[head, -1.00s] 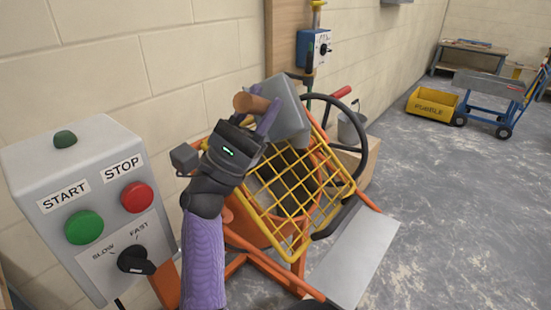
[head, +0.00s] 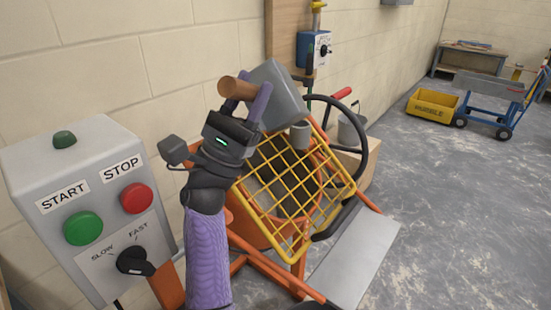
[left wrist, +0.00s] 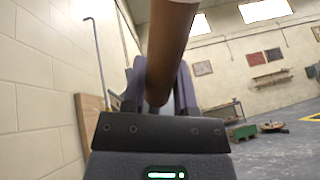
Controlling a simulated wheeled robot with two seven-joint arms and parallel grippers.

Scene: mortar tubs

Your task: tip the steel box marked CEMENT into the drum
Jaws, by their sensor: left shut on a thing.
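The grey steel box (head: 278,95) is tilted above the upper edge of the orange drum (head: 254,226). Its CEMENT marking does not show. My left gripper (head: 246,101) is shut on the box's wooden handle (head: 238,89). The handle also shows between the fingers of the left gripper in the left wrist view (left wrist: 172,45). A small grey mass (head: 300,134) shows just under the box's lower end, over the drum mouth. I cannot tell whether it is falling cement. A yellow grid (head: 322,228) covers the mouth. My right gripper is out of view.
A control box (head: 85,190) with START and STOP buttons stands at the left, close to my left arm. A black handwheel (head: 366,140) is right of the drum. A bucket (head: 350,132) stands behind it. A yellow tub (head: 433,104) and blue cart (head: 490,110) are farther right.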

